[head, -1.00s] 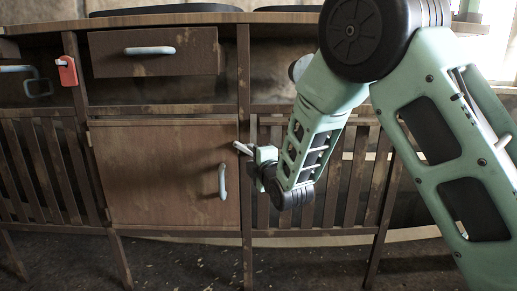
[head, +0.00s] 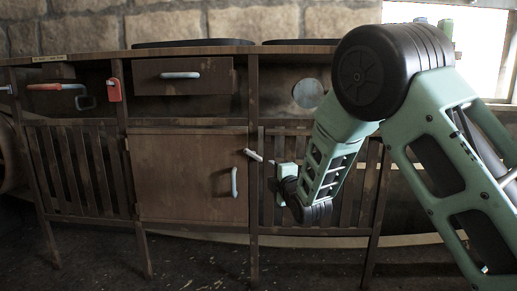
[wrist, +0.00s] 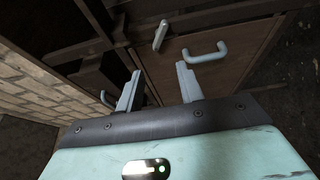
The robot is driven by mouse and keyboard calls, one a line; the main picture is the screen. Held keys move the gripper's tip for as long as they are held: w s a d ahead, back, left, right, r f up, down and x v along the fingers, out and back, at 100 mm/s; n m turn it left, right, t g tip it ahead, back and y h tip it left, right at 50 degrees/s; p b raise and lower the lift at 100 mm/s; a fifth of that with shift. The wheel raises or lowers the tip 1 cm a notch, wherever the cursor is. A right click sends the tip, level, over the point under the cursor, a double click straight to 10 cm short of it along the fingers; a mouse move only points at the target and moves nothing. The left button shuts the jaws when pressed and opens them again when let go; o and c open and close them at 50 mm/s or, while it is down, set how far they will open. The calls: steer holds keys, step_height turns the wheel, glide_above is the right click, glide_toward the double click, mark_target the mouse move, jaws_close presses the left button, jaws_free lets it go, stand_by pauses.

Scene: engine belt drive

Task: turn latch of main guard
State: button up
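The main guard appears to be the brown wooden door (head: 185,178) with a pale vertical handle (head: 234,182). A small pale latch (head: 254,155) sits on the post at the door's upper right and slants down to the right. In the wrist view the latch (wrist: 160,36) is beyond the fingers, between them in the picture, and the door handle (wrist: 205,54) is behind the right finger's tip. My gripper (wrist: 157,82) is open, with nothing between its fingers. In the head view my gripper (head: 274,170) is just right of the latch, its fingers partly hidden.
A drawer with a pale handle (head: 180,75) is above the door. A red tag (head: 113,90) hangs on the left post, and slatted panels (head: 80,170) flank the door. A round hole (head: 308,93) shows at upper right. The floor in front is clear.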

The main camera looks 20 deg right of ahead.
steer(key=s+a+r+m+g+p, duration=0.2)
steer(key=s+a+r+g+p, duration=0.1)
steer(key=p, duration=0.5)
steer(key=s+a+r+m+g+y+p, duration=0.1)
steer(key=s+a+r+m+g+p, duration=0.2)
steer(key=s+a+r+p, duration=0.2)
steer(key=shift+s+r+p, duration=1.05)
steer(key=shift+r+p, duration=0.6)
steer(key=shift+r, duration=0.25)
